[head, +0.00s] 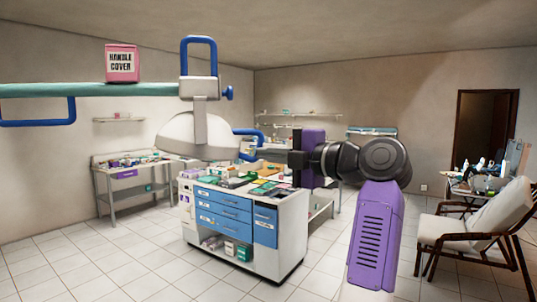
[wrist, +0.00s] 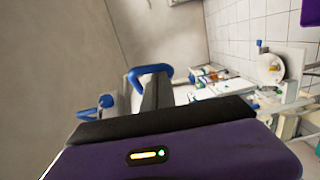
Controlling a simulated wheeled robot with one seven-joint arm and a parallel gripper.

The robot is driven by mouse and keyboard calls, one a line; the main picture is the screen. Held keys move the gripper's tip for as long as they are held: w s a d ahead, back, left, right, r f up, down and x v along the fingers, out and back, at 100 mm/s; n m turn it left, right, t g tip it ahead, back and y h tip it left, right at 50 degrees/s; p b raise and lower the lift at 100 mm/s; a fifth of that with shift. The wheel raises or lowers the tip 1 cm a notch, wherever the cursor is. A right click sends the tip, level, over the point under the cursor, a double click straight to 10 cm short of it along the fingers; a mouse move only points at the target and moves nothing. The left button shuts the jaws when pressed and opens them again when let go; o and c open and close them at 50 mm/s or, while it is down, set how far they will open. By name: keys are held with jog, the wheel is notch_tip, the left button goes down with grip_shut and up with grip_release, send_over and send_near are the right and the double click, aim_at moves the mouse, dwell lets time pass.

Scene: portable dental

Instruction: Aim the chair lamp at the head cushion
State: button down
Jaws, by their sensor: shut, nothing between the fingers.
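The chair lamp (head: 196,135) is a white dome hanging from a pale teal arm (head: 90,90) in the upper left of the head view. A blue loop handle (head: 248,143) sticks out on its right side, and another blue loop (head: 198,45) rises above the joint. My gripper (head: 292,159) is right of the lamp, pointing left. In the wrist view my gripper (wrist: 156,82) is shut and empty, with a blue loop handle (wrist: 150,70) just beyond its tips; contact is unclear. A reclined wooden chair (head: 475,225) with cream padding stands far right; I cannot pick out a separate head cushion.
A white cabinet with blue drawers (head: 238,215) stands below the lamp and gripper, its top crowded with supplies. A pink handle-cover box (head: 122,63) sits on the teal arm. A cluttered table (head: 478,184) is behind the chair. Tiled floor is clear between cabinet and chair.

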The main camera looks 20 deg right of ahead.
jog(key=w, duration=0.1)
jog(key=w+b, duration=0.1)
jog(key=w, duration=0.2)
jog(key=shift+w+d+b, duration=0.15)
jog(key=shift+d+b, duration=0.1)
jog(key=shift+b, duration=0.05)
jog(key=shift+a+f, duration=0.1)
